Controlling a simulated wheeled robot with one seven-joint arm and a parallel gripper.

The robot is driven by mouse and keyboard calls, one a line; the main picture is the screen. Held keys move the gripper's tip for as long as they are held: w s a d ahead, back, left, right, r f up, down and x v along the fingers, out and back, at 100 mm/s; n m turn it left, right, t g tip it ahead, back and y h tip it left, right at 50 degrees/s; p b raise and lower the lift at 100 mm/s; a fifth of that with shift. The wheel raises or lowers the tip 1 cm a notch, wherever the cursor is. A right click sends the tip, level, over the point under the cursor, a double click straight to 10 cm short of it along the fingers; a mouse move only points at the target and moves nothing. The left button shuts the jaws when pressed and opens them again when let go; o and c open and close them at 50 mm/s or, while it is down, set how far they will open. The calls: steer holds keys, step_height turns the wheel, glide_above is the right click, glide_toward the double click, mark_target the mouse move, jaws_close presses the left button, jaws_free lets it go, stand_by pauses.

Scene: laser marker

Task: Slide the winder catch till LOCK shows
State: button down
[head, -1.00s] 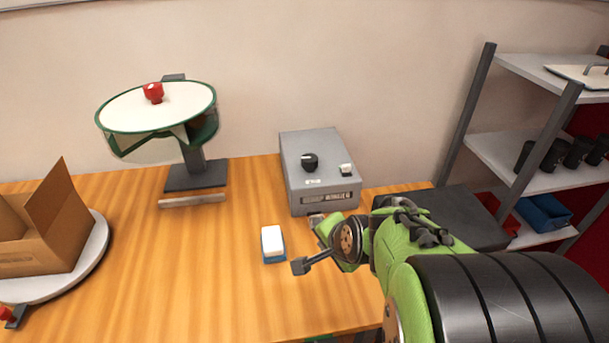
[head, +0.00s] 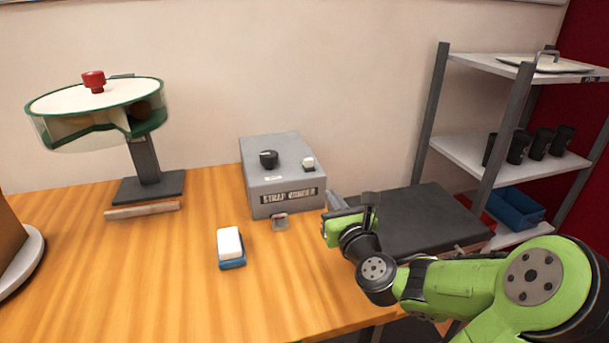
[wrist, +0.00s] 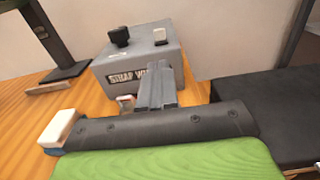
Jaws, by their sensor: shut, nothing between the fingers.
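The strap winder is a grey box (head: 284,178) labelled "STRAP WINDER" on its front, standing at the back of the wooden table; it also shows in the wrist view (wrist: 130,75). A small grey piece with a reddish patch (head: 280,221), which looks like the catch, sits at the foot of its front face. It also shows in the wrist view (wrist: 125,102), but no word on it is readable. My gripper (head: 333,199) is shut and empty, just right of the box's front corner and apart from the catch. Its closed grey fingers (wrist: 155,78) hide part of the label in the wrist view.
A white-and-blue block (head: 231,248) lies on the table in front of the winder. A dark flat slab (head: 410,220) lies right of my gripper. A round green-rimmed drum (head: 95,105) on a stand is at the left. A shelf (head: 470,160) stands at the right.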

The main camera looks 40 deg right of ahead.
steer(key=p, duration=1.1)
glide_toward(310, 162)
steer(key=x, duration=0.7)
steer(key=shift+p, duration=0.3)
